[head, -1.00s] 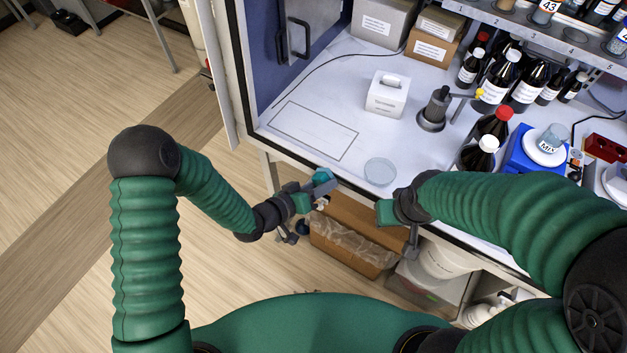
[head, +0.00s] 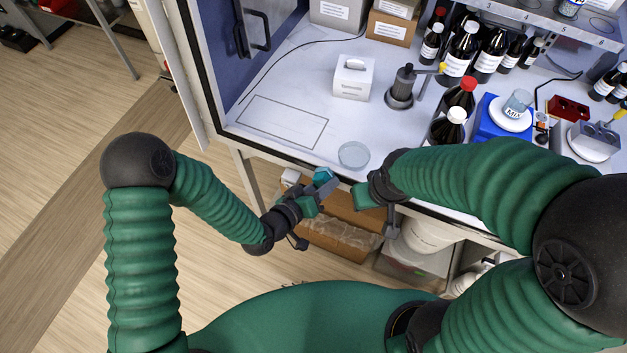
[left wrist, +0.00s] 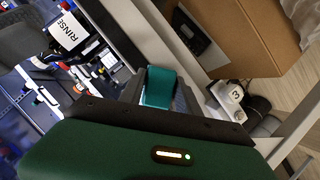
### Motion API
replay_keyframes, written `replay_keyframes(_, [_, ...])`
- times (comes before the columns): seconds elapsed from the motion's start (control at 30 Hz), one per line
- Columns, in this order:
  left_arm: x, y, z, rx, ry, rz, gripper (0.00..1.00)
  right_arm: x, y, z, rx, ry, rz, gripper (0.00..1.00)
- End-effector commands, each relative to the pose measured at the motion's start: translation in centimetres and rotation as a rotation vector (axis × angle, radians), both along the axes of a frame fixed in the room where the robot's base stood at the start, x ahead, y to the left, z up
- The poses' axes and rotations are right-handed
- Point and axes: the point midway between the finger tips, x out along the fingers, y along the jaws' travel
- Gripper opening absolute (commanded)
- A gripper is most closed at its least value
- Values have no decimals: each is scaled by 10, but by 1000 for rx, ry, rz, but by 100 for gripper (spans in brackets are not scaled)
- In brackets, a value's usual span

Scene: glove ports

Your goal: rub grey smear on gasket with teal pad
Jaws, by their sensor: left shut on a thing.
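My left gripper (head: 322,184) is shut on the teal pad (head: 324,175), just outside the front edge of the cabinet bench. The pad also shows between the fingers in the left wrist view (left wrist: 159,87). A black strip (head: 270,152) runs along the bench's front edge; I cannot tell whether it is the gasket. I cannot make out a grey smear in either view. My right gripper (head: 368,195) is to the right of the left one, in front of the bench edge; its fingertips do not show clearly.
A clear round dish (head: 354,155) lies on the bench near its front edge. A white box (head: 352,79) and a grey stand (head: 401,88) are farther back. Dark bottles (head: 459,97) stand to the right. A cardboard box (head: 340,238) is below the bench. The outlined bench area (head: 283,121) is clear.

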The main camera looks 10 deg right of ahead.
Motion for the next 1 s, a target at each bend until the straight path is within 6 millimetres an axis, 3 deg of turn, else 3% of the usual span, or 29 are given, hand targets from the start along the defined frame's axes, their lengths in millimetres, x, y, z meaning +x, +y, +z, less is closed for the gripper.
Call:
replay_keyframes(0.23, [0,2,0,0,-1,2,7,0,0,-1,0,0,0,36])
replay_keyframes(1.0, [38,52,0,0,-3,5,7,0,0,-1,0,0,0,36])
